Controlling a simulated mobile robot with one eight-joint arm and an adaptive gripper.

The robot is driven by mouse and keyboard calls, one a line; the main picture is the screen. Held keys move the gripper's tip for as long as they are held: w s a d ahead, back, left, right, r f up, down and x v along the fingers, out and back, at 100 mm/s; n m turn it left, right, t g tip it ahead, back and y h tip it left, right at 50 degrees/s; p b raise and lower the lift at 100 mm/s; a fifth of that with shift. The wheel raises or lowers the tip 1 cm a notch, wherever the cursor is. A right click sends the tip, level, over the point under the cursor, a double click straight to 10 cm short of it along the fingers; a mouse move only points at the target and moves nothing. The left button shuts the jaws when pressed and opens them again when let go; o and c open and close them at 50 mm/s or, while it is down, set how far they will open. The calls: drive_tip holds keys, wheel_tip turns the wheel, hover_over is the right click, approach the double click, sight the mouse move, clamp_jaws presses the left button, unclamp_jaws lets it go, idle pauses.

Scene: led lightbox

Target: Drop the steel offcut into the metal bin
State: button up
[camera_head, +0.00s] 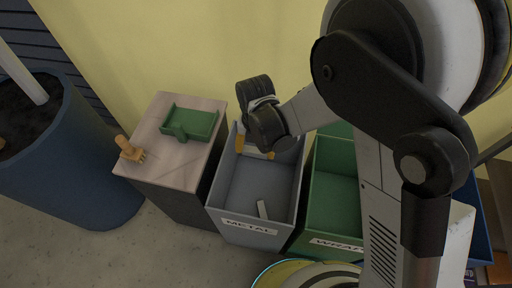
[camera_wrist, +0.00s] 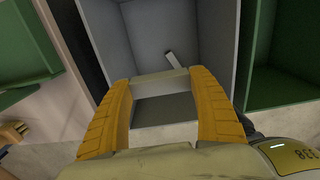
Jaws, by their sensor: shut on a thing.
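The metal bin (camera_head: 228,180) is an open grey box with a METAL label on its front; it fills the top middle of the wrist view (camera_wrist: 130,25). My gripper (camera_head: 255,149) is above the back part of this bin, pointing down. In the wrist view, its two orange fingers (camera_wrist: 161,82) are shut on a grey block, the steel offcut (camera_wrist: 160,93), which spans the gap between them. The offcut is hard to make out in the head view. Another small light-grey bar (camera_head: 262,209) lies on the bin floor, also visible in the wrist view (camera_wrist: 173,60).
A green bin (camera_head: 333,200) with a partly hidden label stands right of the metal bin. To the left, a wood-topped cabinet (camera_head: 158,166) carries a green tray (camera_head: 204,123) and a wooden hand figure (camera_head: 130,150). A blue planter (camera_head: 75,160) stands at far left. A yellow wall is behind.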

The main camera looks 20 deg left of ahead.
sight(256, 150)
wheel_tip(256, 150, down, 4)
drive_tip(key=shift+r+b, duration=0.1)
drive_tip(key=shift+b, duration=0.85)
drive_tip(key=o, duration=1.3)
wheel_tip(256, 150, up, 12)
